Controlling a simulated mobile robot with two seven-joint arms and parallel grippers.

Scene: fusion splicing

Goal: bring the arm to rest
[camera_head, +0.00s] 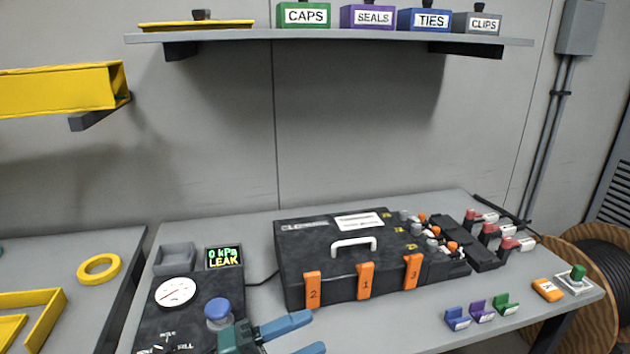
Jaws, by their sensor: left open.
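My left gripper (300,337) is at the bottom of the head view, with a teal body and two blue fingers. The fingers are apart and nothing shows between them. It is in front of the black splice closure (330,260), beside the blue knob (218,312) of the pressure tester (205,290). I cannot tell whether it touches the tester. The rest of that arm is below the picture. My right gripper is not in view.
The closure has three orange latches and a white handle (355,244). Small coloured holders (482,310) stand at the right on the grey table (385,325). The tester display (224,257) reads 0 kPa LEAK. A shelf (330,37) with labelled boxes hangs above. A cable reel (590,270) stands at right.

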